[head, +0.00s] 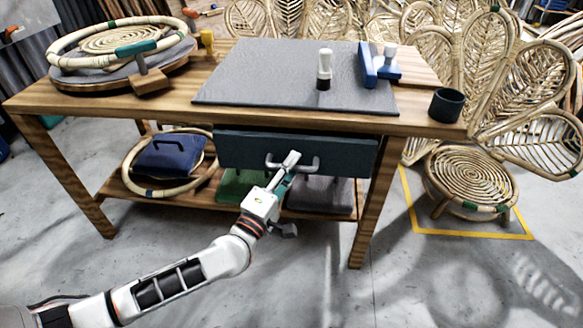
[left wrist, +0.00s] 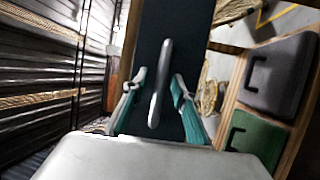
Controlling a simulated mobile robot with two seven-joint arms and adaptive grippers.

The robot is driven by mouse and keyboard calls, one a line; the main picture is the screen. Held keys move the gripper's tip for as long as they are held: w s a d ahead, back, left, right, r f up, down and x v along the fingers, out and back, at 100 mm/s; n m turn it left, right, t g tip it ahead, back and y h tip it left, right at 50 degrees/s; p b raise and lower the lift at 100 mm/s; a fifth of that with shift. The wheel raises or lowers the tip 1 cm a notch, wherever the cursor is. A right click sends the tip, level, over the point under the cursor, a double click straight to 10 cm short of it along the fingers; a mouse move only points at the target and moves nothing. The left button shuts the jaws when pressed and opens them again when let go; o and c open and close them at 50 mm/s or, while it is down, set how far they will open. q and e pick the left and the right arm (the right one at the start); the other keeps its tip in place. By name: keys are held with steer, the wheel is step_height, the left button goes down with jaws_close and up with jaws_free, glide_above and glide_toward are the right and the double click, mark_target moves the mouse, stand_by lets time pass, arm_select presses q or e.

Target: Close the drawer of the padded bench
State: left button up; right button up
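The padded bench (head: 120,104) is a wooden table with a grey pad (head: 250,75) on top. Its drawer (head: 235,150) has a dark teal front below the front edge of the top; how far it stands out is hard to tell. A grey bar handle (head: 310,164) is on the drawer front. My left gripper (head: 288,165) is at the handle. In the left wrist view the teal fingers of my left gripper (left wrist: 158,88) are apart, one on each side of the handle (left wrist: 160,75), with gaps visible. My right gripper is not in view.
A rattan ring on a turntable (head: 90,75), a white-topped tool (head: 324,70), a blue tool (head: 370,65) and a dark cup (head: 446,104) stand on the bench. Cases, including a blue one (head: 168,155), lie on the lower shelf. Rattan chairs stand behind and right. Front floor is clear.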

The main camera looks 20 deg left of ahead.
arm_select(q)
jaws_close()
steer(key=w, duration=0.2)
steer(key=w+a, duration=0.1)
steer(key=shift+w, duration=0.4)
steer(key=shift+w+a+r, duration=0.1)
steer(key=shift+w+a, duration=0.05)
steer(key=shift+a, duration=0.05)
jaws_free()
steer(key=shift+w, duration=0.1)
steer(key=shift+d, duration=0.1)
steer(key=v, duration=1.2)
